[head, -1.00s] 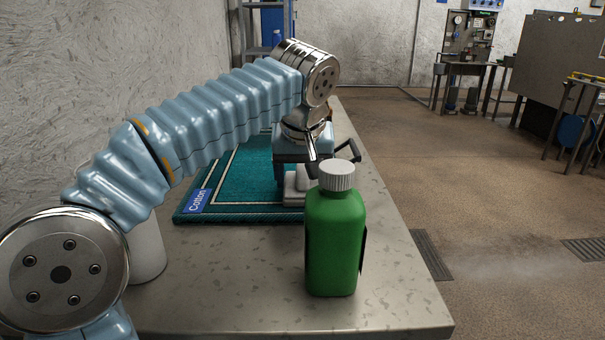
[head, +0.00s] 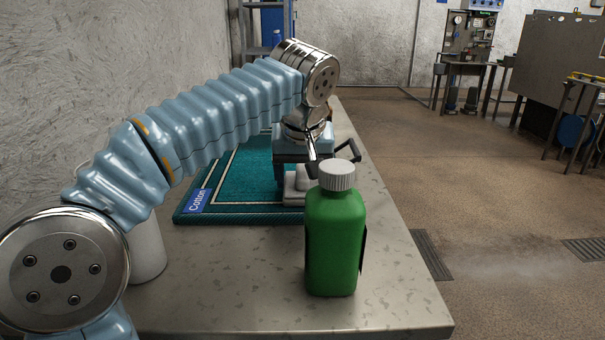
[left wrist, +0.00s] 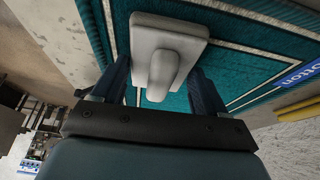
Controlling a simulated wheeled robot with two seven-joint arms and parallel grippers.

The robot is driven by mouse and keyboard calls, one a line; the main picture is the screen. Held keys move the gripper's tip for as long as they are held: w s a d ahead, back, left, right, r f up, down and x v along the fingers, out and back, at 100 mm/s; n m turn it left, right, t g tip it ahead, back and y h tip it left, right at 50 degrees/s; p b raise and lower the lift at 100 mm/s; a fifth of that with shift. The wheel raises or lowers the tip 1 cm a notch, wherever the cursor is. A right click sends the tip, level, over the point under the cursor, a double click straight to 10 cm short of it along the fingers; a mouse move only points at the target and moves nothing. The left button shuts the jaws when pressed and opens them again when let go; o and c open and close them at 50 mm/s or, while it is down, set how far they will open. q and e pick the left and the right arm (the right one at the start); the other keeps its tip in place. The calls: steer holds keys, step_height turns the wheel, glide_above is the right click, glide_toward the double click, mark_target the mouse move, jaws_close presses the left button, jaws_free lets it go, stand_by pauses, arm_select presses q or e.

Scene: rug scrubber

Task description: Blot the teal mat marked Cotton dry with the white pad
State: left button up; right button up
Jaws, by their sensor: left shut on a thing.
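The teal mat (head: 236,187), with a white border line and a blue "Cotton" label (head: 196,201), lies on the bench. It also shows in the left wrist view (left wrist: 245,62). The white pad (head: 293,198) is at the mat's right side, partly hidden by my gripper and the bottle. In the left wrist view the pad (left wrist: 190,47) lies over the mat with its raised handle between my fingers. My left gripper (head: 293,188) points down and is shut on the pad's handle. Whether the pad presses on the mat is hard to tell. My right gripper is not in view.
A green bottle with a white cap (head: 335,240) stands on the bench (head: 230,290) in front of the pad, near the right edge. A white cylinder (head: 147,250) stands at the left, partly behind my arm. The bench front between them is clear.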

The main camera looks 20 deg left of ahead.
mark_target(302, 167)
arm_select(q)
steer(key=shift+f, duration=0.1)
step_height(302, 167, up, 4)
steer(key=p, duration=0.3)
steer(key=shift+r+p, duration=0.2)
steer(key=shift+p, duration=0.1)
steer(key=shift+r, duration=0.2)
steer(key=shift+f, duration=0.1)
